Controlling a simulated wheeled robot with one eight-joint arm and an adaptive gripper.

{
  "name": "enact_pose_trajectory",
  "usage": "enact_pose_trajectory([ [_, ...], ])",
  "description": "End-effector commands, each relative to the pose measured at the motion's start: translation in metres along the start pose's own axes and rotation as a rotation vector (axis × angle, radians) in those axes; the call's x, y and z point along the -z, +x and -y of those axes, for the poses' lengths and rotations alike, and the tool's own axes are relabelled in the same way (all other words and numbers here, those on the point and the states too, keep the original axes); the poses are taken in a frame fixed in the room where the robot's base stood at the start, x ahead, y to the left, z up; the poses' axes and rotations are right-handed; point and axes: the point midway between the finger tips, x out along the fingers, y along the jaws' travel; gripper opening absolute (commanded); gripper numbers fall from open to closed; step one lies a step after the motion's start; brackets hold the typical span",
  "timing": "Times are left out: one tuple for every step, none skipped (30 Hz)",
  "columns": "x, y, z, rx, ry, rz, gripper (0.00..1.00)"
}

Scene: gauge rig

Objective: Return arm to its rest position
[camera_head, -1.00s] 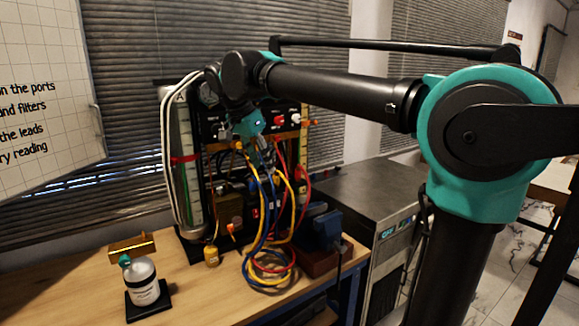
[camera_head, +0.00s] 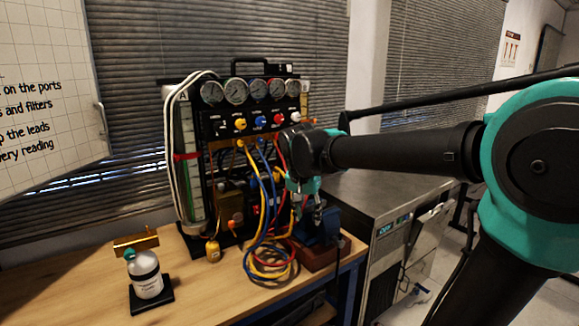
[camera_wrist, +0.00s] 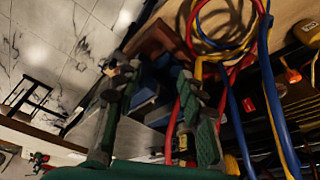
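My gripper (camera_head: 306,205) hangs at the end of my black and teal arm, in front of the right side of the gauge rig (camera_head: 245,125). In the wrist view my gripper (camera_wrist: 155,78) shows two fingers spread apart with nothing held between them. Yellow, blue and red hoses (camera_head: 268,225) hang from the rig and coil on the bench. In the head view the gripper overlaps the red hose and the blue vise; I cannot tell how close they are.
A wooden bench (camera_head: 215,290) carries a white bottle (camera_head: 146,280) at the left. A blue vise (camera_head: 322,228) stands at the bench's right end. A grey metal cabinet (camera_head: 385,190) stands to the right. Coiled hoses (camera_wrist: 225,30) show beyond the fingers in the wrist view.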

Motion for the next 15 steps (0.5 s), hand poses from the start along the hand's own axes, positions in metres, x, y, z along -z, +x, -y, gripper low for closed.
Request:
enact_pose_trajectory([
  [-0.007, 0.025, -0.025, 0.014, -0.025, 0.004, 0.4],
  [-0.013, 0.039, -0.039, 0.025, -0.049, 0.006, 0.4],
  [-0.021, 0.058, -0.057, 0.041, -0.084, 0.006, 0.4],
  [-0.029, 0.071, -0.07, 0.053, -0.11, 0.004, 0.4],
  [-0.036, 0.084, -0.083, 0.065, -0.135, 0.002, 0.4],
  [-0.048, 0.099, -0.1, 0.08, -0.169, -0.005, 0.4],
  [-0.057, 0.11, -0.112, 0.091, -0.193, -0.009, 0.4],
  [-0.066, 0.12, -0.123, 0.1, -0.216, -0.017, 0.4],
  [-0.078, 0.132, -0.136, 0.112, -0.246, -0.025, 0.4],
  [-0.087, 0.14, -0.145, 0.119, -0.267, -0.033, 0.4],
  [-0.095, 0.147, -0.152, 0.126, -0.286, -0.041, 0.4],
  [-0.106, 0.154, -0.162, 0.133, -0.308, -0.049, 0.4],
  [-0.113, 0.16, -0.167, 0.137, -0.323, -0.056, 0.4],
  [-0.119, 0.163, -0.172, 0.142, -0.337, -0.063, 0.4],
  [-0.126, 0.168, -0.177, 0.146, -0.351, -0.07, 0.4],
])
